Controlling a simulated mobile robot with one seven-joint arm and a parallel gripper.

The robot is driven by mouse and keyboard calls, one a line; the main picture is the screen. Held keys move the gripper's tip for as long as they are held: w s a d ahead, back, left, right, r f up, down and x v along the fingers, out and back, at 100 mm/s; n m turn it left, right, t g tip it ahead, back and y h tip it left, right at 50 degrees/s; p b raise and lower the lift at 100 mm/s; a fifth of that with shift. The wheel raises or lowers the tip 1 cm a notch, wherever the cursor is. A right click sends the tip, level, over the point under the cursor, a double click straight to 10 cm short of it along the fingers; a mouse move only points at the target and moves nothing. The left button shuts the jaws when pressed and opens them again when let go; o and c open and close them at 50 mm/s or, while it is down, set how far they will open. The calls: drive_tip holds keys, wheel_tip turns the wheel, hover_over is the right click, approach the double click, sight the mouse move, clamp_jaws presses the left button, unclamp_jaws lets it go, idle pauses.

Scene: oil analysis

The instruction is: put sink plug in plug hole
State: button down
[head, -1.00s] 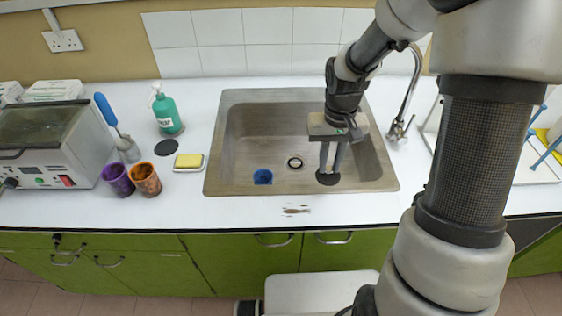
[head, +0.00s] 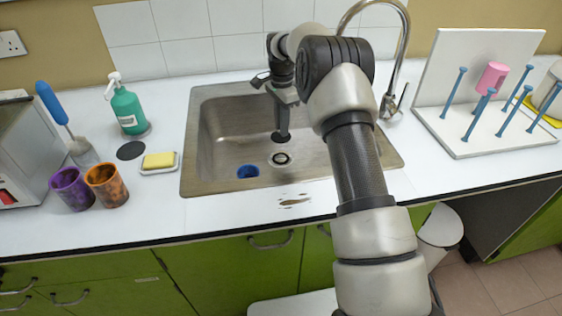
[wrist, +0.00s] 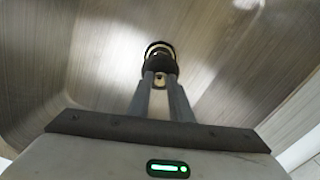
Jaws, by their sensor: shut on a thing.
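My gripper (head: 283,126) is inside the sink basin, shut on the dark round sink plug (head: 280,137). The plug is at the fingertips, seen nearly edge-on in the head view. The plug hole (head: 281,159), a dark opening with a metal ring, is in the basin floor. In the head view it lies just in front of and below the plug, apart from it. In the wrist view the gripper (wrist: 160,78) holds the dark plug (wrist: 160,67), and the ringed hole (wrist: 160,46) shows just beyond it, partly covered. The exact height of the plug above the floor is hard to tell.
The tap (head: 402,45) stands behind at right. A sponge on a dish (head: 159,161), a soap bottle (head: 127,108), cups and a black disc (head: 131,150) are left. A drying rack (head: 480,95) is right.

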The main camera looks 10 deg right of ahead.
wheel_tip(320, 180, down, 9)
drive_tip(key=shift+f+b, duration=0.2)
drive_tip(key=shift+b, duration=0.6)
drive_tip(key=shift+f, duration=0.15)
drive_tip(key=c, duration=1.6)
unclamp_jaws()
